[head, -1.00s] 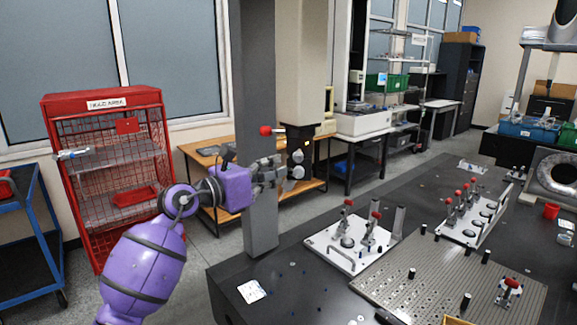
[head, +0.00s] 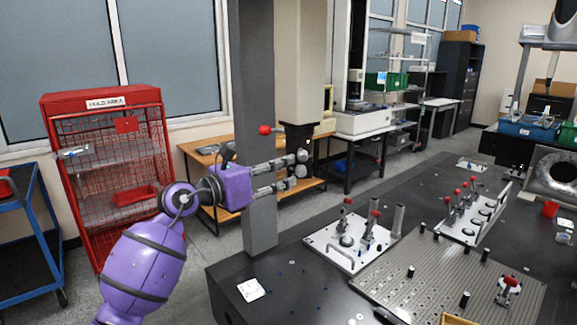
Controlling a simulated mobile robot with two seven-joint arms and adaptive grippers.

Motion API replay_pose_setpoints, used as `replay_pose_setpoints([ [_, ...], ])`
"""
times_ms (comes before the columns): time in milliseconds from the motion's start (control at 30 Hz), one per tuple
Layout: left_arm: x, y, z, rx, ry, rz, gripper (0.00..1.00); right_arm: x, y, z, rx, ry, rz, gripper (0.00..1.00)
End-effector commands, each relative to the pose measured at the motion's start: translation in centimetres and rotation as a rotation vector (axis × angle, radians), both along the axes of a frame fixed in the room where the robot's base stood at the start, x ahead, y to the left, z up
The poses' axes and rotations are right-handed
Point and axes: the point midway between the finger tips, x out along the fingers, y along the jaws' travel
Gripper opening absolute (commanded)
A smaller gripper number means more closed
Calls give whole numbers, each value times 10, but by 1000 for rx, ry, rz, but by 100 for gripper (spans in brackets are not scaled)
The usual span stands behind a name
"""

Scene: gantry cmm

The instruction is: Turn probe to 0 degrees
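The probe shows as a red ball (head: 264,130) on a short dark stem that points left from the black head under the gantry's pale column (head: 300,60). My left gripper (head: 297,170) reaches in from the left, below the red ball and in front of the black head. The fingers hide part of the head. I cannot tell whether they touch it. My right gripper is out of view.
The dark granite table (head: 230,282) carries a white fixture plate (head: 322,246) with red-knobbed clamps and a perforated grey plate (head: 400,285). A grey pillar (head: 260,90) stands behind my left gripper. A red mesh cabinet (head: 90,112) and a blue cart (head: 30,245) stand at left.

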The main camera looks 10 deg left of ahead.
Motion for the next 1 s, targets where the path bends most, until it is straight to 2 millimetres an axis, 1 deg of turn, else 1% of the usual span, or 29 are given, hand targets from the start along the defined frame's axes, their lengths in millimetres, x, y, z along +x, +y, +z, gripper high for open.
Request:
replay_pose_setpoints([
  [233,-3,4,0,1,0,2,34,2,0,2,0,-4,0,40],
  [800,-48,38,1,2,-1,2,34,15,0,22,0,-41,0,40],
  [1000,-55,44,0,0,0,1,34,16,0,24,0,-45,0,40],
])
